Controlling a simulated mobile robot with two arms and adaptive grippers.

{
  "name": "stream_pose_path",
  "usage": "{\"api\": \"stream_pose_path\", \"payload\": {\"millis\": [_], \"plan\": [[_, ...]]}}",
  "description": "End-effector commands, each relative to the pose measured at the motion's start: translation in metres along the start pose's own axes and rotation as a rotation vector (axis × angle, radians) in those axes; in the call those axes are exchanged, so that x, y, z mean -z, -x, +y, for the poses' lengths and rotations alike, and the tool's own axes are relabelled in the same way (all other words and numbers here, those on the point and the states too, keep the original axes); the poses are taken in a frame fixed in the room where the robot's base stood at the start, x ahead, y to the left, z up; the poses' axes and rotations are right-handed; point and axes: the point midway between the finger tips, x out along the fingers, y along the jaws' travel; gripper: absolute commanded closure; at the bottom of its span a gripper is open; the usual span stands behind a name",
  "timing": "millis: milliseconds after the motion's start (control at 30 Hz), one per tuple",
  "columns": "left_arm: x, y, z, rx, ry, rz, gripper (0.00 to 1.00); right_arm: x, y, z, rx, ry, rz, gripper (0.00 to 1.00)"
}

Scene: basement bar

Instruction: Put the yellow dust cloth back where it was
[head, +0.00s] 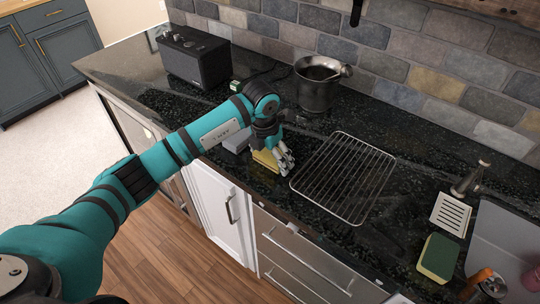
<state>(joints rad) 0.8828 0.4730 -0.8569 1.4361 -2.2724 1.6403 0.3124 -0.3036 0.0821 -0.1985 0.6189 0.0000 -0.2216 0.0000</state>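A yellow item (265,160), which looks like the dust cloth, is on or just above the dark counter near its front edge. My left gripper (286,163) is right at it, fingers pointing down, and covers part of it. The fingers look close together, but I cannot tell whether they are shut on the cloth or only beside it. My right gripper is not in view.
A wire rack (344,176) lies just right of my gripper. A grey object (237,141) sits to its left. Behind stand a metal pot (316,85) and a black speaker (193,57). A green-yellow sponge (438,258) and slotted metal piece (451,214) are near the sink (505,240).

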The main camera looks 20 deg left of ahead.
Motion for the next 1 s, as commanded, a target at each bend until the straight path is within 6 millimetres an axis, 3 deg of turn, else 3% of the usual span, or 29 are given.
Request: {"api": "stream_pose_path", "payload": {"millis": [433, 800, 1000], "plan": [[-0.001, 0.01, 0.001, -0.001, 0.001, -0.003, 0.0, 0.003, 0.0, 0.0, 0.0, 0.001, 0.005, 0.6], [-0.002, 0.085, 0.0, -0.001, -0.001, -0.005, 0.0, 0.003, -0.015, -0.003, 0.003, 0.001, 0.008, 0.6], [-0.001, 0.114, 0.0, 0.0, 0.001, -0.002, 0.0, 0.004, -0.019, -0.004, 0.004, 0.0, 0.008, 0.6]]}}
